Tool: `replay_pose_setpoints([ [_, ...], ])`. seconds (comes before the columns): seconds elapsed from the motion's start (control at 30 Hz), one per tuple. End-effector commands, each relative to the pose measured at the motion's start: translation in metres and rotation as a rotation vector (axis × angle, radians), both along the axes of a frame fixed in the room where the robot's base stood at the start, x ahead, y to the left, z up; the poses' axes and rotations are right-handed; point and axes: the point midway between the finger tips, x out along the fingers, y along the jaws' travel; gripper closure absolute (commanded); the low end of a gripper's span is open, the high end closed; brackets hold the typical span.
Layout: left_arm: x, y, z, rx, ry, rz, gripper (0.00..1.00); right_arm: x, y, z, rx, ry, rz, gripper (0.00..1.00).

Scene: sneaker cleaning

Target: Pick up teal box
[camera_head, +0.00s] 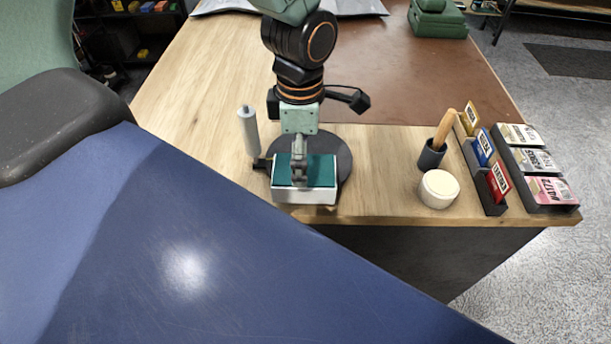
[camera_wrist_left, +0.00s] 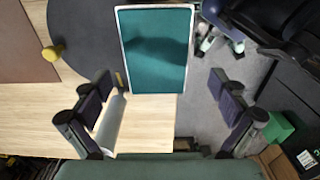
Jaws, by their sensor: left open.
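The teal box (camera_head: 322,176), with a teal top and white sides, sits on the wooden table close to its front edge. In the left wrist view the teal box (camera_wrist_left: 155,50) appears at the top centre, lying between the lines of the two fingers. My left gripper (camera_head: 299,163) hangs over the box, its fingers covering part of the teal top. In the wrist view my left gripper (camera_wrist_left: 160,80) is open, with nothing clamped and visible gaps beside the box. Whether the fingertips are lower than the box's top is unclear. My right gripper is not visible.
A dark round disc (camera_head: 343,150) lies behind the box, and a grey cylinder (camera_head: 248,130) stands at its left. A white round jar (camera_head: 438,189), a dark cup (camera_head: 431,155) and card holders (camera_head: 550,196) stand at right. Bare wood lies between box and jar.

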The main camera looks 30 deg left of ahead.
Motion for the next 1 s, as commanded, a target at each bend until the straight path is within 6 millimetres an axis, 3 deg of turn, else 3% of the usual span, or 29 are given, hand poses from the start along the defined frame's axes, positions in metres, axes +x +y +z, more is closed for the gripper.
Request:
replay_pose_setpoints([
  [0.4, 0.005, -0.005, -0.051, 0.000, 0.001, -0.004, 0.03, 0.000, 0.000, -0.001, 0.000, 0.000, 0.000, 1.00],
  [0.73, 0.006, -0.005, -0.059, 0.000, -0.002, -0.003, 0.03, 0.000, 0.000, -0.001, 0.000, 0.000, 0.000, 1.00],
  [1.0, 0.006, -0.005, -0.058, 0.000, -0.001, -0.003, 0.24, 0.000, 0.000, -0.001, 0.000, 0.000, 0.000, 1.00],
])
